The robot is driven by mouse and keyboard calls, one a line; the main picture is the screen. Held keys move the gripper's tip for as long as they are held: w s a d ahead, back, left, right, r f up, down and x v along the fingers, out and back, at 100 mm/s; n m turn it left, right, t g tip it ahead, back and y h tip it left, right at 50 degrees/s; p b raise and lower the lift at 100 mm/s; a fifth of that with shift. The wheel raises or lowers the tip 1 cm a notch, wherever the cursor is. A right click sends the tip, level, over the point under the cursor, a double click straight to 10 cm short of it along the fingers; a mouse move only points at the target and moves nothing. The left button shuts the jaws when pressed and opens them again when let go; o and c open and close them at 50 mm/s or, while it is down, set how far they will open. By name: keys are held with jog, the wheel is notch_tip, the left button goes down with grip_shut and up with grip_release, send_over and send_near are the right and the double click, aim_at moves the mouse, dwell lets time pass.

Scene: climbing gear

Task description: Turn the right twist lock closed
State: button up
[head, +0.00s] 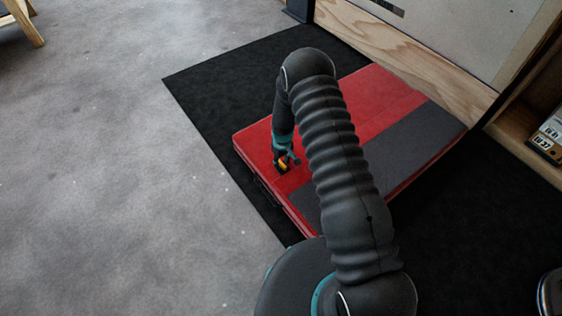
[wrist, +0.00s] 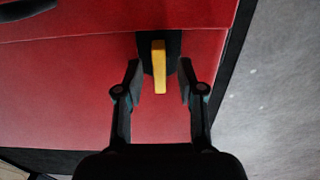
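The twist lock shows in the wrist view as a yellow lever (wrist: 158,68) on a dark plate (wrist: 173,46), set in the red side of the pad. The lever runs lengthwise in the picture, roughly square to the pad's seam. My gripper (wrist: 160,80) is open, with one finger on each side of the lever and a gap to both. In the head view my gripper (head: 286,161) is low over the left part of the red and grey crash pad (head: 357,96), with a bit of yellow (head: 283,167) at its tips. My arm hides part of the pad.
The pad lies on a black mat (head: 210,82) beside a wood-framed panel (head: 410,50). A dark strap or handle (wrist: 25,8) is at the wrist view's upper left. Grey floor (head: 110,150) is open to the left. A shelf with boxes (head: 546,143) stands at right.

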jog(key=shift+c, duration=0.2)
grip_shut()
jog(key=shift+f+m+b, duration=0.1)
jog(key=shift+m+b, duration=0.2)
jog(key=m+b, duration=0.3)
jog(key=shift+f, duration=0.1)
jog(key=m+b, duration=0.3)
jog(key=m, duration=0.2)
jog(key=shift+m, duration=0.4)
jog(key=m+b, duration=0.2)
jog(key=m, duration=0.2)
jog(key=shift+m+b, duration=0.7)
jog(key=shift+m, duration=1.5)
jog(key=shift+r, duration=0.2)
